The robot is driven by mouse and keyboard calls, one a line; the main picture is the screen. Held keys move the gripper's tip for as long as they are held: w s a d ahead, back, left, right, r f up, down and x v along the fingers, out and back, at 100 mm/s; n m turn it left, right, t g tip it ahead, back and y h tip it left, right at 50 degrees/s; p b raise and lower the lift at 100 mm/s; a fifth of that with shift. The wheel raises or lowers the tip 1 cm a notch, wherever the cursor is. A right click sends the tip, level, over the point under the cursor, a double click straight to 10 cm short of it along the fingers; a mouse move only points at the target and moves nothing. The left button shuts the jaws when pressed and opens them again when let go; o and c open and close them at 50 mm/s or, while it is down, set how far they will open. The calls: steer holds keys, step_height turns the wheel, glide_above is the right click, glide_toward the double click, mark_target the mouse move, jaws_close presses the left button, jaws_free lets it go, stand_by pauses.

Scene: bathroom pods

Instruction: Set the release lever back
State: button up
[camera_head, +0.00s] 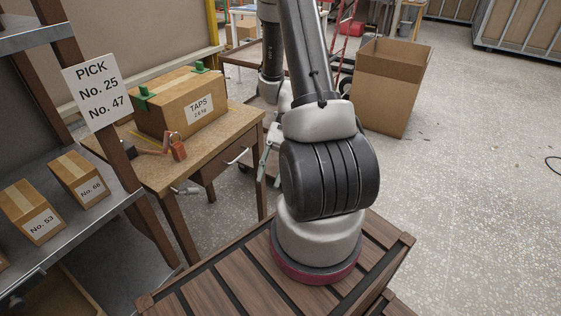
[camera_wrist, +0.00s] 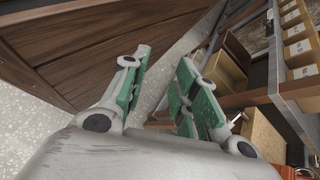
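I cannot identify the release lever for certain. A small metal handle-like part (camera_head: 186,190) sticks out under the front edge of the wooden table (camera_head: 150,170) in the head view. Another bright metal handle (camera_head: 238,157) is on the table's drawer front. My gripper (camera_wrist: 165,62) shows in the wrist view with its green-padded fingers apart and nothing between them. In the head view my gripper (camera_head: 268,152) hangs right of the table, partly hidden behind my arm, apart from both handles.
A shelf (camera_head: 85,215) with numbered boxes stands at left, beside a PICK sign (camera_head: 98,88). A tall open carton (camera_head: 385,90) stands on the floor at right.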

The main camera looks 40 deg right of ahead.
steer(key=shift+s+d+r+n+h, duration=0.1)
steer(key=shift+d+r+n+h, duration=0.15)
steer(key=shift+d+r+h, duration=0.3)
steer(key=shift+s+d+r+n+h, duration=0.15)
steer(key=shift+d+r+n+h, duration=0.25)
steer(key=shift+r, duration=0.35)
steer(key=shift+s+d+r+n+h, duration=0.15)
steer(key=shift+d+r+h, duration=0.1)
steer(key=shift+r+h, duration=0.35)
steer(key=shift+c, duration=0.2)
